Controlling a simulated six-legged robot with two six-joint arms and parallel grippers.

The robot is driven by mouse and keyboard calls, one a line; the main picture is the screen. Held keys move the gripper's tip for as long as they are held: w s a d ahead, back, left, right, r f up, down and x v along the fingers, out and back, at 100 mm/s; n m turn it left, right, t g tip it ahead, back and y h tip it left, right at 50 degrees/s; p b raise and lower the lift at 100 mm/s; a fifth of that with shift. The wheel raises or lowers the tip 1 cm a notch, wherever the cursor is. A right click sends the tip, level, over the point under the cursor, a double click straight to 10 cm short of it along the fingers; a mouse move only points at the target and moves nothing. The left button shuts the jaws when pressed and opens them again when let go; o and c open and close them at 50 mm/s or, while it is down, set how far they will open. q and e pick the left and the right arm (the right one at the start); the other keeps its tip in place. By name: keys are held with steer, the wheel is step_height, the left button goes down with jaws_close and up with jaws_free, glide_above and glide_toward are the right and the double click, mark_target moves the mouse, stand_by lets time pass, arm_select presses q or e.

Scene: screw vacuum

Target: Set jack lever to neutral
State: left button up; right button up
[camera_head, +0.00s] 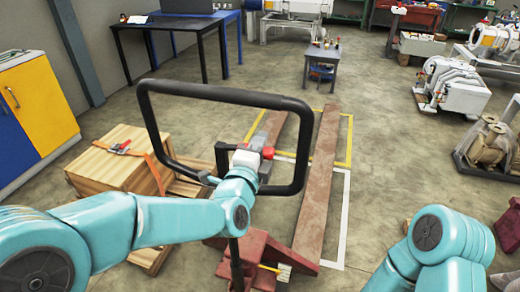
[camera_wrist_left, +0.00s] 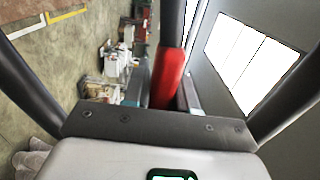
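The black loop handle (camera_head: 222,95) of the jack stands upright in the middle of the head view. A red lever (camera_head: 268,152) shows inside the loop's lower right part; a red piece, apparently the same lever, stands just beyond my gripper in the left wrist view (camera_wrist_left: 168,75). My left gripper (camera_head: 247,158) is at the lower part of the loop, right beside the lever. The jack's dark red body (camera_head: 312,245) is below. My right arm shows at lower right, but its gripper is out of view.
A wooden crate (camera_head: 112,165) with an orange strap is at left, near the handle. A blue and yellow cabinet (camera_head: 38,105) is far left. Open floor lies to the right.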

arm_select(q)
steer(key=shift+o, duration=1.4)
steer(key=b+v, duration=0.2)
steer(key=v, duration=1.4)
steer(key=shift+s, duration=0.15)
